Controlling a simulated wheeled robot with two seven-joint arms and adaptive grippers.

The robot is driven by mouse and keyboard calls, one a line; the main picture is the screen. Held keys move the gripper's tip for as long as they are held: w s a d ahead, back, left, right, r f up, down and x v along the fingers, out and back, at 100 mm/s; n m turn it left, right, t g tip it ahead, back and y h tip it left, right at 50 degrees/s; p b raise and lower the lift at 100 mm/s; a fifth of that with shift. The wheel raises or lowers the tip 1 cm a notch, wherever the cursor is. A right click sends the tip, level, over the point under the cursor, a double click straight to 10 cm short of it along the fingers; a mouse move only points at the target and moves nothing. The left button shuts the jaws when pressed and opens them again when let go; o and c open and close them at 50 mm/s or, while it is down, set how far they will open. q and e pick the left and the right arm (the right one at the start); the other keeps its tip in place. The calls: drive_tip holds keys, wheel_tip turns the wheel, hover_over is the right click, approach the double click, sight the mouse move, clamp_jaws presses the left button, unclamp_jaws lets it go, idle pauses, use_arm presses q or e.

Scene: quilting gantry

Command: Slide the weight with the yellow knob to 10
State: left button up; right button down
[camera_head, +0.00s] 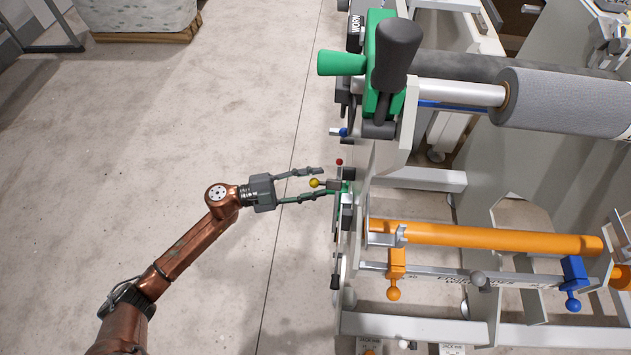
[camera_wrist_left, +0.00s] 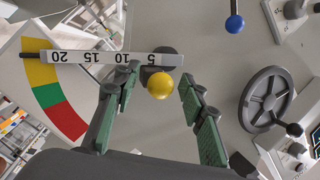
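A yellow knob (camera_head: 314,183) sits between the parted fingers of my left gripper (camera_head: 328,182) at the machine's side. In the left wrist view the yellow knob (camera_wrist_left: 160,86) is on a dark weight (camera_wrist_left: 158,62) at the scale bar's right end, near the 5. My left gripper (camera_wrist_left: 160,74) is open, one finger on each side of the knob, with visible gaps. The left finger overlaps the bar near 10. The right gripper is out of view.
A yellow, green and red sector (camera_wrist_left: 50,90) lies behind the bar's left end. A grey handwheel (camera_wrist_left: 268,100) and a blue knob (camera_wrist_left: 234,23) are at the right. A red ball (camera_head: 339,162) is close beyond the gripper.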

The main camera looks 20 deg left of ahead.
use_arm(q)
drive_tip(key=shift+c, duration=0.5)
drive_tip(key=shift+a+r, duration=0.1)
drive_tip(key=shift+r, duration=0.05)
clamp_jaws()
